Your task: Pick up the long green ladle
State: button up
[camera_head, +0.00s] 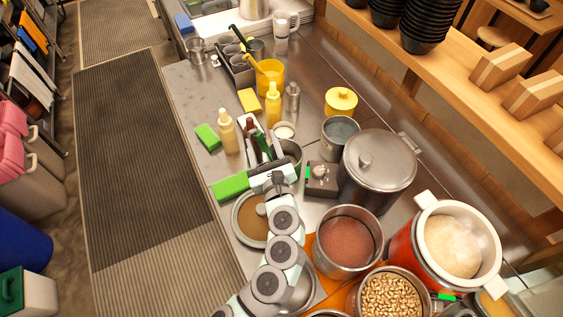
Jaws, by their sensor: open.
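What looks like the long green ladle shows as a dark green handle (262,144), leaning up out of the small metal pot (293,152) near the middle of the counter. Its bowl is hidden. My gripper (279,179) is just in front of that pot, at the end of my arm, which reaches up from the bottom of the picture. It is open. It is apart from the green handle as far as I can see, and its fingertips are not clear from this angle.
A large lidded pot (378,166) stands right of the gripper. A pot of red-brown filling (346,242), a pot of beans (391,296) and a red cooker (405,249) crowd the front right. Sauce bottles (228,133) and a green sponge (207,138) stand at left.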

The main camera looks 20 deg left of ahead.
jog(key=x, duration=0.5)
jog(key=shift+a+r, duration=0.1)
jog(key=shift+a, duration=0.05)
jog(key=shift+c, duration=0.2)
grip_shut()
dwell(0.4)
